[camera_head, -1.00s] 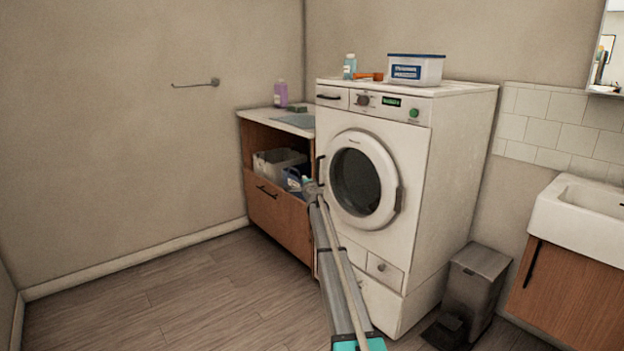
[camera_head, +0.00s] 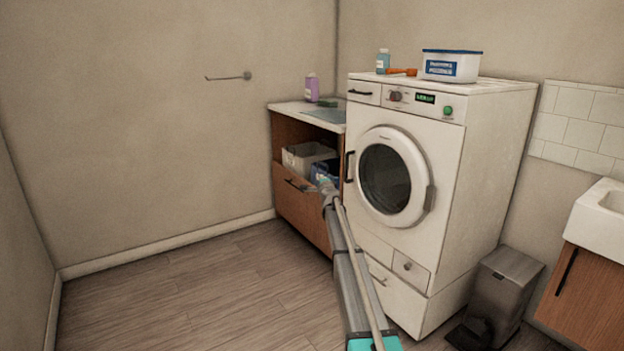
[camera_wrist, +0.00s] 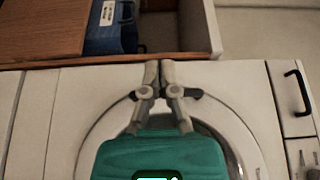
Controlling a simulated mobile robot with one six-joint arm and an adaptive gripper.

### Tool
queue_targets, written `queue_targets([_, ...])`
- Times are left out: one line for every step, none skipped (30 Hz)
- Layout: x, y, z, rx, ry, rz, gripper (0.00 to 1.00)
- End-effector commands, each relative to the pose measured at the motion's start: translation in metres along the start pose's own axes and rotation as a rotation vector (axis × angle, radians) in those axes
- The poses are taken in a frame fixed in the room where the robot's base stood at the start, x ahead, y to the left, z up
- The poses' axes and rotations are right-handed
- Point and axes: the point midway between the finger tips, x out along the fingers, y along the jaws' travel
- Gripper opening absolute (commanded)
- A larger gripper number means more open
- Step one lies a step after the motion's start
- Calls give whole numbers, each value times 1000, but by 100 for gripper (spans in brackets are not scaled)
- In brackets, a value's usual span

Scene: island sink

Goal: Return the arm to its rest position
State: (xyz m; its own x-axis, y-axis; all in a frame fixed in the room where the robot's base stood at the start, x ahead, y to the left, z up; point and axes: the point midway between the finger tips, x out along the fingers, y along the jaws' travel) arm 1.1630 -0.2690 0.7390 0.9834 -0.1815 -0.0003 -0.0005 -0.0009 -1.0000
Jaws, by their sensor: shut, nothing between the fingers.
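My gripper (camera_wrist: 151,75) shows in the wrist view with its two grey fingers together and nothing between them. Behind it in that view are the washing machine's white front and part of its round door (camera_wrist: 210,130). In the head view my arm reaches forward and away from me. Its far end is in front of the gap between the wooden cabinet (camera_head: 300,212) and the washing machine (camera_head: 470,180). The fingers are too small to make out there, and I cannot tell whether they touch anything.
The cabinet's open shelf holds a pale bin (camera_head: 300,160) and a blue container (camera_wrist: 110,30). A grey pedal bin (camera_head: 500,290) stands right of the machine, near the sink (camera_head: 603,215). A plastic box (camera_head: 450,66) sits on the machine. The floor (camera_head: 190,295) at left is clear.

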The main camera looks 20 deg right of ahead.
Motion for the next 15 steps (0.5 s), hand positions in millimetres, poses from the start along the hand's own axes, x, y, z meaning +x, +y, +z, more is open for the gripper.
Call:
queue_targets([0,0,0,0,0,0,0])
queue_targets([0,0,0,0,0,0,0])
queue_targets([0,0,0,-1,-1,0,0])
queue_targets([-1,0,0,-2,-2,0,0])
queue_targets([-2,0,1,-4,-5,0,0])
queue_targets([-4,0,4,-9,-11,1,0])
queue_targets([-6,0,6,-15,-17,1,0])
queue_targets([-9,0,9,-23,-26,2,0])
queue_targets([-14,1,15,-38,-43,3,0])
queue_targets([-19,1,20,-50,-57,4,0])
queue_targets([-25,2,25,-66,-74,6,0])
queue_targets([-33,2,34,-89,-100,9,0])
queue_targets([-41,4,42,-110,-124,12,0])
queue_targets([-49,5,50,-133,-149,16,0])
queue_targets([-61,7,62,-167,-187,22,0])
